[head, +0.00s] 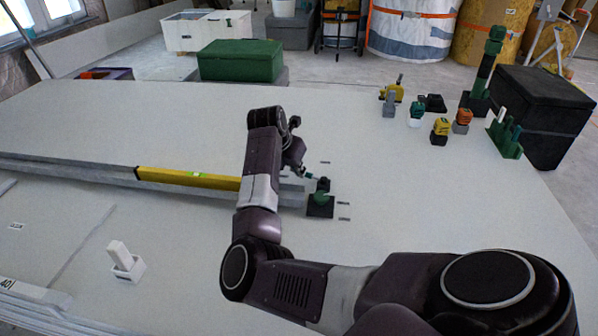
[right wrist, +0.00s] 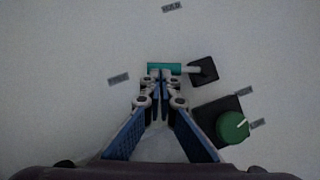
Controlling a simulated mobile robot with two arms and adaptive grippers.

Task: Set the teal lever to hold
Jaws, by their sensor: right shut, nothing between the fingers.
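The teal lever (right wrist: 163,69) lies just ahead of my right fingertips in the right wrist view. Its grey shaft runs right to a black pivot block (right wrist: 203,70). The lever points left, towards a small grey label (right wrist: 118,79). The HOLD label (right wrist: 172,7) is higher up, at the top edge. My right gripper (right wrist: 160,95) is shut and empty, its tips close to the teal handle; I cannot tell whether they touch. In the head view the teal lever (head: 307,176) shows small beside my right gripper (head: 299,168). My left gripper is out of view.
A green dial (right wrist: 232,127) on a dark base sits close to the right of my fingers. A yellow level (head: 187,178) lies on a rail left of my arm. Several small devices (head: 440,131) stand at the back right. The panel (head: 430,210) is clear right of the dial.

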